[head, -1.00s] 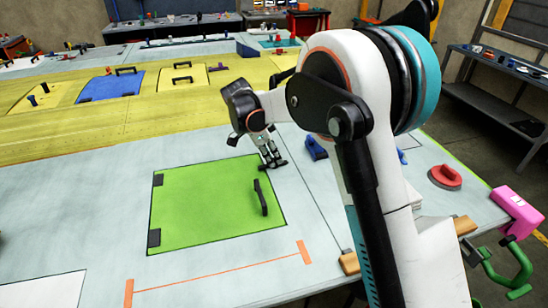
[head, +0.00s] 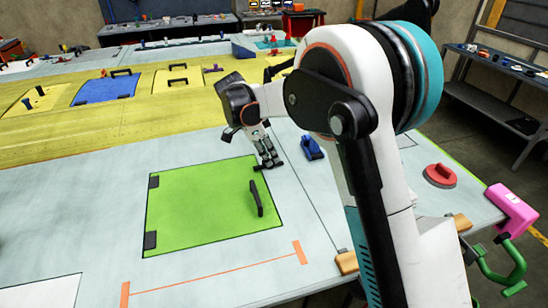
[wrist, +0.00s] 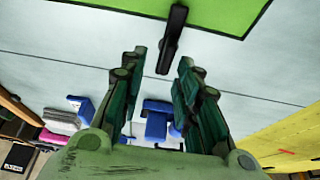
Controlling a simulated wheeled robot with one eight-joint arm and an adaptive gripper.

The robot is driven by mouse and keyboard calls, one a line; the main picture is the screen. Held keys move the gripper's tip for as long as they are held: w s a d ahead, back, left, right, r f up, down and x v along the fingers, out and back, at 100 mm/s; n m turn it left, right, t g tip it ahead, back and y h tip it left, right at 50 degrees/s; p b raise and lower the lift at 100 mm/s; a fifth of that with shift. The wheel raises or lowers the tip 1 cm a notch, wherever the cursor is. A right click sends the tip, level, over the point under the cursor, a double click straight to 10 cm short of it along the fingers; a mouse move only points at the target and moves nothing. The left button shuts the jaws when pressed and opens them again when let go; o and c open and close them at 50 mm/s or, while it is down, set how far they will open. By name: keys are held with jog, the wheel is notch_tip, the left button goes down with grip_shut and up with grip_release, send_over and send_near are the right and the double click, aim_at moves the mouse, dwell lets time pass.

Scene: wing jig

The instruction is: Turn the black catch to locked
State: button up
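The black catch (wrist: 172,40) shows in the wrist view as a narrow dark bar. It lies across the edge of the green panel (wrist: 110,8), with one end over the green and the other over the pale skin. My gripper (wrist: 160,62) is open, its two fingers apart on either side of the catch's near end; I cannot tell whether they touch it. In the head view my gripper (head: 269,163) is low at the far right corner of the green panel (head: 200,215) and hides most of the catch.
A black handle (head: 256,198) stands up from the green panel. A blue clamp-like tool (head: 312,148) lies right of my gripper. A red disc-shaped tool (head: 440,175) and a pink block (head: 512,207) are farther right.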

aim_at(261, 168)
jog(key=d+v, duration=0.1)
jog(key=v, duration=0.8)
jog(key=shift+r, duration=0.4)
jog(key=shift+s, duration=0.15)
